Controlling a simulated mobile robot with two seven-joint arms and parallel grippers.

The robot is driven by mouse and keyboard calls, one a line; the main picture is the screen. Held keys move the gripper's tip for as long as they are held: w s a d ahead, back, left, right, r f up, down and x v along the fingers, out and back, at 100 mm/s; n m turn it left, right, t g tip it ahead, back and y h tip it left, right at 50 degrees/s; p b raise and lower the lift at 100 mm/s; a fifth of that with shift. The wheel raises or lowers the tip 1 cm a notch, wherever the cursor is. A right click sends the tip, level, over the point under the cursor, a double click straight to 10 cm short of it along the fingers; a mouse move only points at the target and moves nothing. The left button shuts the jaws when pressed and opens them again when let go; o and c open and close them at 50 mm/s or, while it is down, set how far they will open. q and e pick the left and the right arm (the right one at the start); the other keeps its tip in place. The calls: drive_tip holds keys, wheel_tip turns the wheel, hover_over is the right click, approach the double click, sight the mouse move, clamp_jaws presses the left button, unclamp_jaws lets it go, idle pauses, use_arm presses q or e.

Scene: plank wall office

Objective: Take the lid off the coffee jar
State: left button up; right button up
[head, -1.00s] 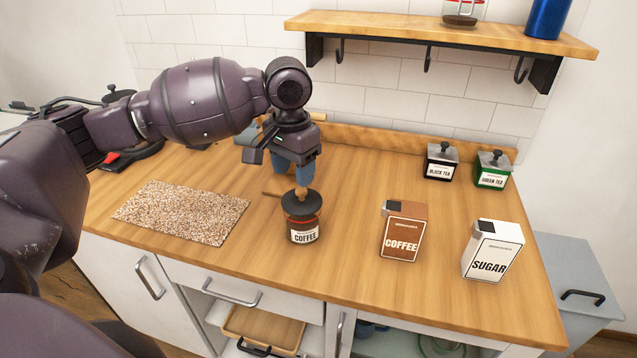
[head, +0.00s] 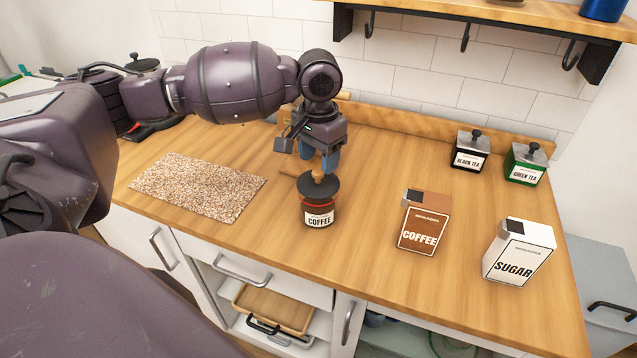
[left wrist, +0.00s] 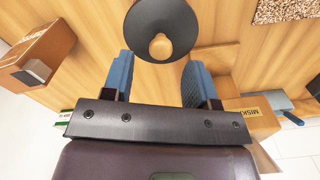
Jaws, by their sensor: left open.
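My left gripper (head: 320,162) is open, with blue fingers pointing down just above and behind the knob. The left wrist view shows the two fingers (left wrist: 160,70) apart with nothing between them. My right gripper is not in view.
A brown coffee box (head: 424,222) and a white sugar box (head: 518,252) stand to the right. Black tea (head: 469,152) and green tea (head: 525,164) canisters stand at the back right. A speckled mat (head: 197,187) lies left of the jar. A shelf with hooks (head: 480,14) hangs above.

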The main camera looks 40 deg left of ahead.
sight(318, 171)
use_arm(q)
wheel_tip(318, 171, down, 4)
drive_tip(key=shift+f+b, duration=0.15)
drive_tip(key=shift+b, duration=0.15)
drive_tip(key=c, duration=1)
